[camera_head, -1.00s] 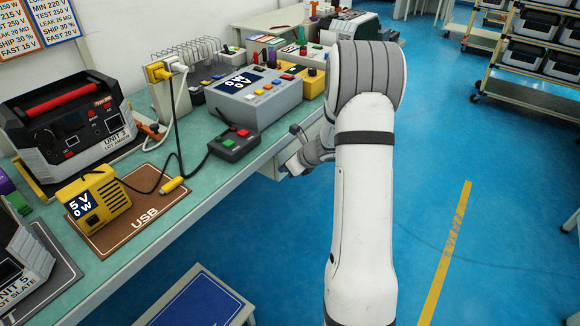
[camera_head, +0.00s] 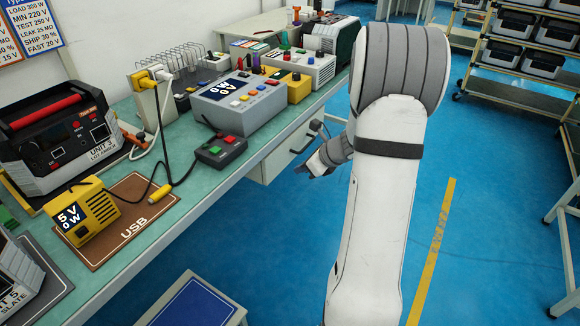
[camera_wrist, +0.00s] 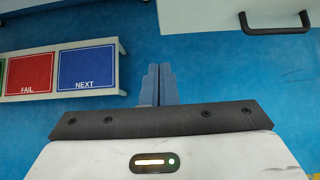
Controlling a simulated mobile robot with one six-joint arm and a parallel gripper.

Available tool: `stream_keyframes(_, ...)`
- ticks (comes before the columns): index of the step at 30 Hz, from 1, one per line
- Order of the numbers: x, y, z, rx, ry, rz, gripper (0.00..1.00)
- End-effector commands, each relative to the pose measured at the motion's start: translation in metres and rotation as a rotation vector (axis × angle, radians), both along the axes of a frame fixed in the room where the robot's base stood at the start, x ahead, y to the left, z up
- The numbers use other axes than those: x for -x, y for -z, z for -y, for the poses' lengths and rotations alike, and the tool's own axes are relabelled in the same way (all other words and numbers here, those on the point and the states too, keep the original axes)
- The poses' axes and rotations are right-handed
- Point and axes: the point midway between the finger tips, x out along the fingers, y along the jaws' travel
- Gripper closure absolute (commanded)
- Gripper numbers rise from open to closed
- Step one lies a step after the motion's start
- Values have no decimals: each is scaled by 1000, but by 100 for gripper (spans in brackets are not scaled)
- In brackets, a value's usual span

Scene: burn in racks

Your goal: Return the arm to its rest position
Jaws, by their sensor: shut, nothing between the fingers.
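My arm rises through the right middle of the head view and bends at a grey ribbed joint. My gripper (camera_head: 314,168) hangs off the bench's front edge beside a drawer, partly hidden by my arm. In the wrist view my gripper (camera_wrist: 157,85) has its two blue-grey fingers together, with nothing between them. It points over the blue floor and is clear of the bench.
The green bench (camera_head: 200,185) holds a power station (camera_head: 62,140), a yellow USB meter (camera_head: 88,212) and a grey test unit (camera_head: 238,100). A drawer handle (camera_wrist: 275,24) and red and blue trays (camera_wrist: 88,68) are near my gripper. Open blue floor lies right; shelving (camera_head: 525,70) stands behind.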

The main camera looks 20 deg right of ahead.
Motion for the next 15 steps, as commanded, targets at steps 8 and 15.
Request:
stream_keyframes(8,5,-11,-5,20,-37,6,100)
stream_keyframes(15,45,-88,-84,295,-527,96,100)
